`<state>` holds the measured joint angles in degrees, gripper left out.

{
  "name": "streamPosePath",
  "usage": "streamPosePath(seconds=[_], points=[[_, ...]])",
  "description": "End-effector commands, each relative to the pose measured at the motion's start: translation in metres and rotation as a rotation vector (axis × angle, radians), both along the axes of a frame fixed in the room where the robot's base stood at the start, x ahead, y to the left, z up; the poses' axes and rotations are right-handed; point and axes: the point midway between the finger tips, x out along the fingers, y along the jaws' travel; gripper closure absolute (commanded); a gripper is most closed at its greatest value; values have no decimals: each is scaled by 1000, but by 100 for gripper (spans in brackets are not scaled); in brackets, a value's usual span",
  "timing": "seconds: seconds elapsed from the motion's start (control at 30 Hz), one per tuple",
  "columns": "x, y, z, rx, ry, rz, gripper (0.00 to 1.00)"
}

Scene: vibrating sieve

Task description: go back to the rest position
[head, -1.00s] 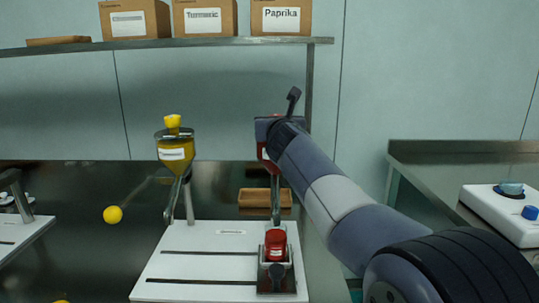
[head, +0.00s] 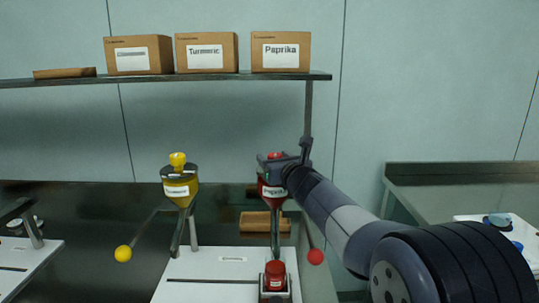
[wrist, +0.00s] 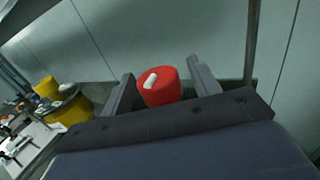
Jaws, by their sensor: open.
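My gripper (head: 287,160) is at the top of the red paprika hopper (head: 273,191), at the end of my arm reaching in from the right. In the wrist view its two fingers (wrist: 162,72) are spread apart, with the hopper's red top knob (wrist: 159,88) between them in the picture. A gap shows on the right of the knob; the left finger looks very close to it, and I cannot tell if they touch. A lever with a red ball (head: 316,257) hangs at the hopper's right. A red container (head: 275,276) stands below the hopper.
The yellow turmeric hopper (head: 180,191) stands to the left, with its yellow-balled lever (head: 123,254). Both stand at a white base (head: 205,290). A shelf (head: 215,76) with cardboard boxes runs above. Another counter (head: 460,172) is at the right, with free wall space between.

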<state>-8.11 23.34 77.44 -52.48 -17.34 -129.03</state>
Motion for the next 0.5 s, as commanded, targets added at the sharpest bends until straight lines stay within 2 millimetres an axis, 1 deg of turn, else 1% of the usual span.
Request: streamPosePath(seconds=[0.03,0.5], points=[[0,-1,5,0,2,11,42],[0,0,2,0,0,101,42]])
